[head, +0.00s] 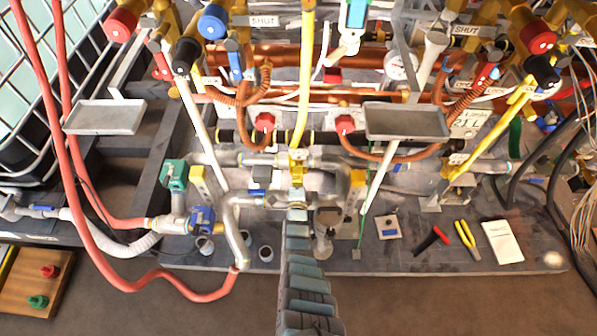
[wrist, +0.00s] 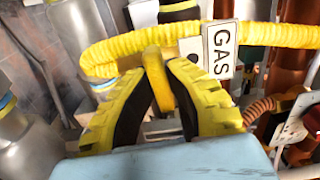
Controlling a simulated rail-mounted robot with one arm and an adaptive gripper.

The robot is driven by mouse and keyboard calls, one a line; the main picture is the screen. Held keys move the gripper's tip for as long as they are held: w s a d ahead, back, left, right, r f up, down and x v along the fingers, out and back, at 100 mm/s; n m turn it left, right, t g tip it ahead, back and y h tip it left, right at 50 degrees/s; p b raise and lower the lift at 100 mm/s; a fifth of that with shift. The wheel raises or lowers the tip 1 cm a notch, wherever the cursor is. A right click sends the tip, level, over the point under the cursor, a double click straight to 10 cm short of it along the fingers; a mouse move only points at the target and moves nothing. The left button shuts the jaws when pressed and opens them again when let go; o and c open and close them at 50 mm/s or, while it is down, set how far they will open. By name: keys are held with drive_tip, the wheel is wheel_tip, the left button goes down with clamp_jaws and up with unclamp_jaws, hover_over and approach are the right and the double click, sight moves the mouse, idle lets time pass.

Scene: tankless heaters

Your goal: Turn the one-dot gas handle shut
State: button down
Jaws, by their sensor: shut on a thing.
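My gripper (wrist: 161,68) has yellow ridged fingers with black inner faces. In the wrist view its tips are closed on a yellow handle (wrist: 157,84), which stands between them in front of the yellow gas hose. A white GAS tag (wrist: 223,50) hangs just right of it. A pale card (wrist: 195,56) with part of a dark dot shows beside the tag, partly covered by the right finger. In the head view my gripper (head: 297,190) is at the lower end of the yellow gas line (head: 304,80). My arm and gripper hide most of the handle there.
A green-handled valve (head: 174,174) and a blue one (head: 202,218) are to the left. Pliers (head: 467,240) and a white notepad (head: 502,241) lie on the board at right. Grey trays (head: 105,117) overhang the pipes.

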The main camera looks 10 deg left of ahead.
drive_tip(key=shift+f+m, duration=0.15)
drive_tip(key=shift+m, duration=0.15)
drive_tip(key=c, duration=1.1)
unclamp_jaws()
drive_tip(key=shift+o, duration=0.2)
drive_tip(key=shift+d, duration=0.1)
drive_tip(key=shift+s+d+f, duration=0.2)
drive_tip(key=shift+s+f, duration=0.1)
drive_tip(key=shift+s, duration=0.45)
drive_tip(key=shift+s+r, duration=0.15)
drive_tip(key=shift+s, duration=0.1)
drive_tip(key=s+d, duration=0.1)
drive_tip(key=s, duration=0.8)
drive_tip(key=shift+s+r, duration=0.25)
drive_tip(key=shift+s, duration=0.15)
